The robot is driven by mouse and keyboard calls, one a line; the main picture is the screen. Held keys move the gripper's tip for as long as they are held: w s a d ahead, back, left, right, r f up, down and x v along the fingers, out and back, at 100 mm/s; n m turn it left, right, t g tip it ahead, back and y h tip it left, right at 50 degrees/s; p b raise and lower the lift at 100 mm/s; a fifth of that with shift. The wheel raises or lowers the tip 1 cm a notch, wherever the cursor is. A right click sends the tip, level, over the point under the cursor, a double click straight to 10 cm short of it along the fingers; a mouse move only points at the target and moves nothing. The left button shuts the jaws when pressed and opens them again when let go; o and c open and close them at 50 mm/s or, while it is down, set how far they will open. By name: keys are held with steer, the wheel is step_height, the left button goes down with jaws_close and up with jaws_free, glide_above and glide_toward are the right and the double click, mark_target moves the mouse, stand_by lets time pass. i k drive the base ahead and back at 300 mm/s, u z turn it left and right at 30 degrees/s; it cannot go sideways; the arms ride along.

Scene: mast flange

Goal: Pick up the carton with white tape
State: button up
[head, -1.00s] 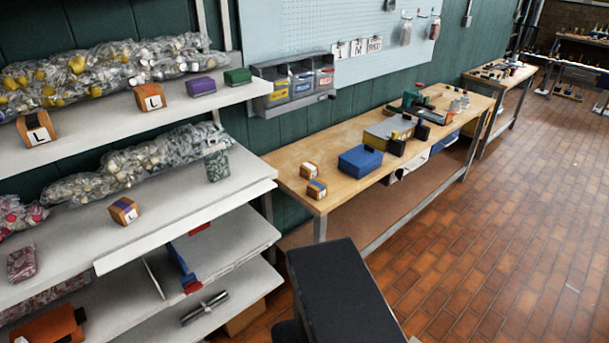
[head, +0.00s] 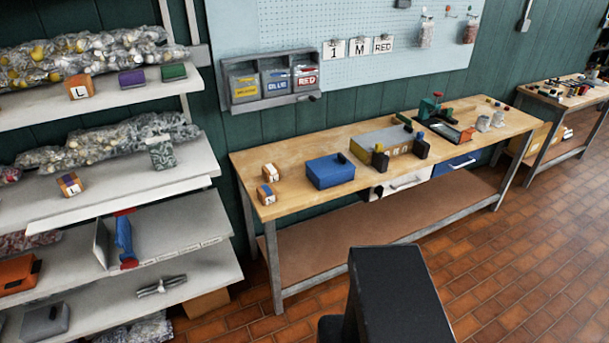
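Two small brown cartons sit on the near left end of the wooden bench. The rear carton (head: 271,172) seems to have a pale band, but it is too small to be sure this is white tape. The front carton (head: 266,194) has a bluish-purple band. Another carton (head: 70,184) with a purple band and an L label stands on the middle shelf. A carton (head: 79,87) with an L label stands on the upper shelf; its tape colour is unclear. My gripper is not in view. A dark part of my own body fills the bottom centre.
The bench (head: 235,165) also holds a blue box (head: 330,171), a grey-yellow box (head: 386,139) and tools. Shelves (head: 110,192) with bagged goods stand at left. The tiled floor (head: 540,240) is clear at right.

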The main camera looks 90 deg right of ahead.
mark_target(272, 173)
steer(key=u, duration=0.05)
steer(key=k, duration=0.7)
steer(key=z, duration=1.65)
steer(key=i, duration=2)
